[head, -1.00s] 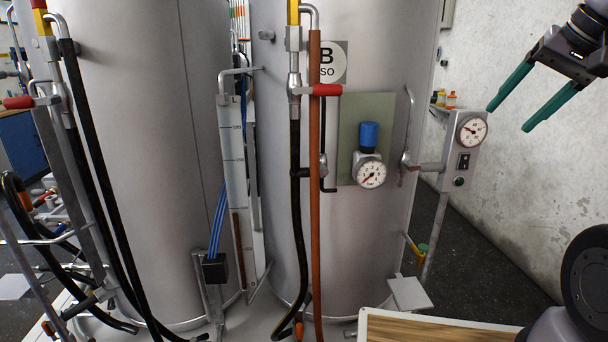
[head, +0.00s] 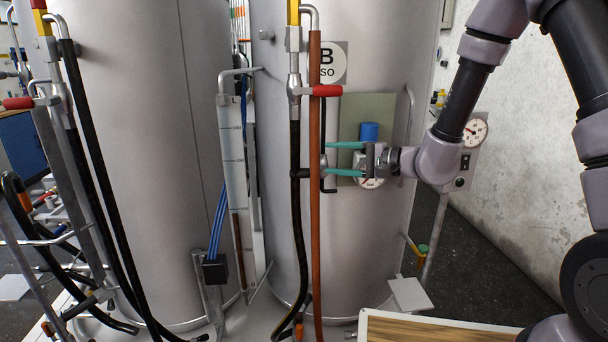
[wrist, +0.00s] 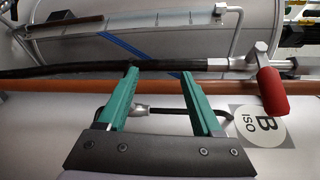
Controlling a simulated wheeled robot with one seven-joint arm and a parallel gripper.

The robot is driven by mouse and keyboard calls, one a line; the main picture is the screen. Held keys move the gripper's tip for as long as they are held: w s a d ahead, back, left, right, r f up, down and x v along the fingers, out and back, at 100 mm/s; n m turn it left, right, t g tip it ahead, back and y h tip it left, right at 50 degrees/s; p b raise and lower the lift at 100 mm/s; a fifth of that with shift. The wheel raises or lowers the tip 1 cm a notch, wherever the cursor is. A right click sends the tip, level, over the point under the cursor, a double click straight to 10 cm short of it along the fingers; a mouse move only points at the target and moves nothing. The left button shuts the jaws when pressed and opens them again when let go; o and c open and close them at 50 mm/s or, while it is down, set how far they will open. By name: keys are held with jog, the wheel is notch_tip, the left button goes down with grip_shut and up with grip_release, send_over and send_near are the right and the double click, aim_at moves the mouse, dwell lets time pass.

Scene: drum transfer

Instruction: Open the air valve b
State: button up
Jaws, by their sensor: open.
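My gripper (head: 328,159) is open and empty in front of tank B. Its two green fingers point left, one above the other, with tips by the orange-brown pipe (head: 314,225). A small metal valve fitting on a thin black pipe (head: 323,165) sits between the fingertips in the head view. In the wrist view the fitting (wrist: 141,110) shows between the green fingers (wrist: 160,72), nearer the left one; contact cannot be told. The red-handled valve (head: 326,90) is above the gripper, its handle pointing right; it also shows in the wrist view (wrist: 273,95).
The blue-capped regulator (head: 369,131) and its gauge are partly hidden behind my gripper. A black hose (head: 295,210) runs beside the orange-brown pipe. The B sign (head: 334,62) is above. A control post with a gauge (head: 475,132) stands right, behind my arm.

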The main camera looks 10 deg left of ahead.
aim_at(310, 174)
jog(key=w+f+m+t+h, duration=0.1)
jog(key=w+f+m+t, duration=0.15)
jog(key=f, duration=0.45)
jog(key=shift+n+t, duration=0.25)
jog(key=x, duration=1.1)
jog(key=shift+w+a, duration=0.1)
jog(key=shift+w, duration=0.1)
grip_shut()
dwell(0.4)
